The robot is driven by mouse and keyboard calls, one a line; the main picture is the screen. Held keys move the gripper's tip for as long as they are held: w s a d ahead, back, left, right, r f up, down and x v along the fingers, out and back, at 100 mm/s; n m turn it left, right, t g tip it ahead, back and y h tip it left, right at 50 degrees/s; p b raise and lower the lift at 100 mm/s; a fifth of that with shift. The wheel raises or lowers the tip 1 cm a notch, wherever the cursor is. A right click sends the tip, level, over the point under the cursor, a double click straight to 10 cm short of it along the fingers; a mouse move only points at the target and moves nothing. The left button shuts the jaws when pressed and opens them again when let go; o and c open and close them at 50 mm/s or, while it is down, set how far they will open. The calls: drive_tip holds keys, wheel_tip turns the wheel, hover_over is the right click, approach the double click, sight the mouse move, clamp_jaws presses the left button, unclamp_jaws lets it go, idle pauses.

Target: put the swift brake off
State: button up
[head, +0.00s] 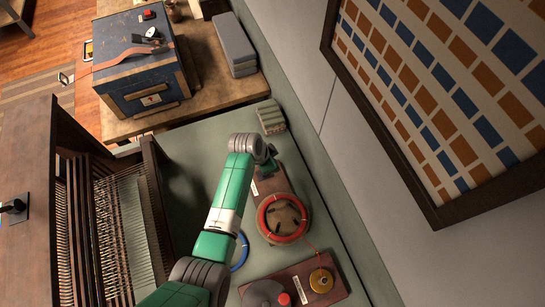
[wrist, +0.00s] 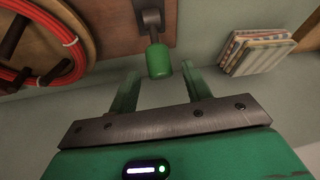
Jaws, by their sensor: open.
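The swift (head: 283,218), a wooden wheel with a red yarn skein, lies on a wooden board; its edge also shows at upper left in the wrist view (wrist: 62,45). The brake lever (wrist: 158,58) has a dark metal mount on the board and a green cylindrical handle that points toward me. My gripper (wrist: 160,74) is open, with one finger on each side of the handle's end and gaps visible at both sides. In the head view my gripper (head: 267,164) is over the board's far end and partly hides the lever.
A folded striped cloth stack (wrist: 257,50) lies right of the lever. A loom (head: 120,230) stands at left, a blue chest (head: 140,70) at the back. A board with a red button (head: 284,299) and a brass spool (head: 321,280) sits in front. The wall is close at right.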

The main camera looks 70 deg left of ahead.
drive_tip(key=shift+x, duration=1.2)
clamp_jaws()
